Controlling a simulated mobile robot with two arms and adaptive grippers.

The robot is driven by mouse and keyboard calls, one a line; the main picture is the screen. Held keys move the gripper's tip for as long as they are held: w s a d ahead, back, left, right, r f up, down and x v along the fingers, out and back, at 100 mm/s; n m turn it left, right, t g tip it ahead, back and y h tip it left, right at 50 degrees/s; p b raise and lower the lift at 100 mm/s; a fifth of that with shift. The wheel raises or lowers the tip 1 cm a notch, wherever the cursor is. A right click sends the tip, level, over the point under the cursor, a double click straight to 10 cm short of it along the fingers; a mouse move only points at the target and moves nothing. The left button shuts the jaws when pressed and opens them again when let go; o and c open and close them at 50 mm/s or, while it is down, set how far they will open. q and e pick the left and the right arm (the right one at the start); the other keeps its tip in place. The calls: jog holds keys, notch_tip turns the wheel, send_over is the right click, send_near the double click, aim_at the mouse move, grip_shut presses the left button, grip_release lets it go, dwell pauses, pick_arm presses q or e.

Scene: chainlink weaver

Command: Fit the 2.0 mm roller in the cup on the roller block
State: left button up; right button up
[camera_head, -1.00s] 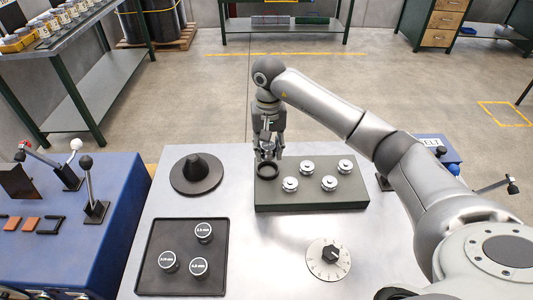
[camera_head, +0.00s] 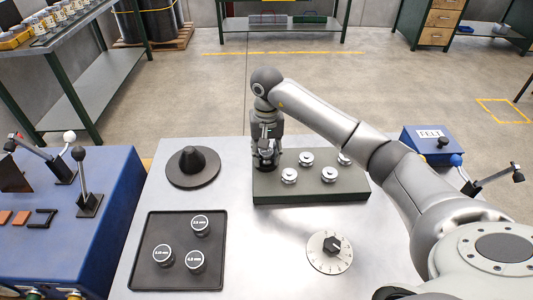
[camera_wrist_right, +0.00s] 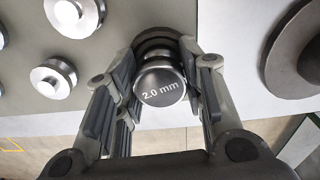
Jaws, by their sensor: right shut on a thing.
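The 2.0 mm roller (camera_wrist_right: 160,84), a silver-capped disc with a dark labelled face, sits between the fingers of my right gripper (camera_wrist_right: 158,90) in the right wrist view. The gripper is shut on it. In the head view my right gripper (camera_head: 267,162) points down at the left end of the grey-green roller block (camera_head: 315,198), over the dark cup. The cup's dark rim (camera_wrist_right: 155,38) shows just behind the roller in the wrist view. I cannot tell whether the roller is seated in it. My left gripper is not in view.
Several silver rollers (camera_head: 289,175) stand on the block right of the gripper. A black tray (camera_head: 145,280) with three labelled rollers lies front left. A dark cone on a disc (camera_head: 193,168) stands left of the block. A numbered dial (camera_head: 329,252) is in front.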

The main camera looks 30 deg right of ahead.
jog(key=o, duration=1.1)
jog(key=shift+s+a+f, duration=0.15)
jog(key=shift+s+f, duration=0.15)
jog(key=shift+f, duration=0.3)
jog(key=shift+o, duration=1.3)
jog(key=shift+w+f, duration=0.15)
notch_tip(320, 180, up, 12)
jog(key=shift+w+r, duration=0.15)
jog(key=shift+r, duration=0.1)
